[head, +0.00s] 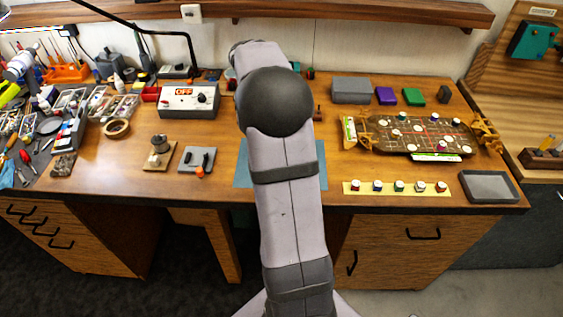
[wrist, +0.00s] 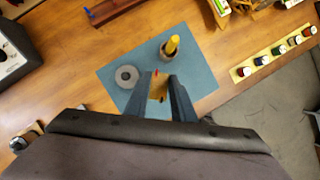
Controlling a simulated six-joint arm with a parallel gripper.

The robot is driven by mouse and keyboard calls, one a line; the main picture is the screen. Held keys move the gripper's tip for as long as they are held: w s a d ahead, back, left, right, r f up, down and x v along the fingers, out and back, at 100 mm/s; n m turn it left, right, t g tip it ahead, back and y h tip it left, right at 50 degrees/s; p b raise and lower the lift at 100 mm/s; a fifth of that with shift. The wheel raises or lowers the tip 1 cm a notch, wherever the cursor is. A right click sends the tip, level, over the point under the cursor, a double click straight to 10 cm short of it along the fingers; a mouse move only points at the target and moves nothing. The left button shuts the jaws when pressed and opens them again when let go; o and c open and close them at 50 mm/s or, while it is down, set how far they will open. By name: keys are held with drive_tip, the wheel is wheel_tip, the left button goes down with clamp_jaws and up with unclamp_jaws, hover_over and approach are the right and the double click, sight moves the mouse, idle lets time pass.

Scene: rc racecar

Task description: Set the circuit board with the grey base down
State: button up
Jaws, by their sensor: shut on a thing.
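My gripper (wrist: 160,80) is over the blue mat in the wrist view, its dark fingers shut on a small yellow-brown piece with a red tip (wrist: 158,88). Most of this piece is hidden between the fingers, so I cannot tell whether it is the circuit board or has a grey base. In the head view my arm hides the gripper and most of the blue mat (head: 242,165). A flat grey base with a dark part and an orange knob (head: 197,160) lies on the bench left of the mat.
On the mat (wrist: 190,90) are a grey ring (wrist: 127,76) and a grey holder with a yellow-topped piece (wrist: 172,48). A tan-based device (head: 159,155) stands left. A strip of coloured caps (head: 390,189), a game-like board (head: 415,135) and a grey tray (head: 488,187) lie right.

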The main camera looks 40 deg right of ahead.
drive_tip(key=s+a+f+m+g+y, duration=0.1)
drive_tip(key=s+a+f+m+g, duration=0.1)
drive_tip(key=s+m, duration=0.5)
drive_tip(key=f+m+g, duration=0.1)
drive_tip(key=m, duration=0.2)
drive_tip(key=shift+a+f+g, duration=0.15)
drive_tip(key=shift+f+g, duration=0.15)
drive_tip(key=shift+g, duration=0.1)
drive_tip(key=shift+f, duration=0.1)
drive_tip(key=shift+f+p, duration=1.3)
drive_tip(key=shift+f, duration=3.6)
drive_tip(key=shift+f, duration=0.1)
drive_tip(key=o, duration=1)
drive_tip(key=b+v, duration=0.1)
drive_tip(key=v, duration=0.5)
drive_tip(key=b+v, duration=0.2)
drive_tip(key=v, duration=0.4)
drive_tip(key=shift+r, duration=0.2)
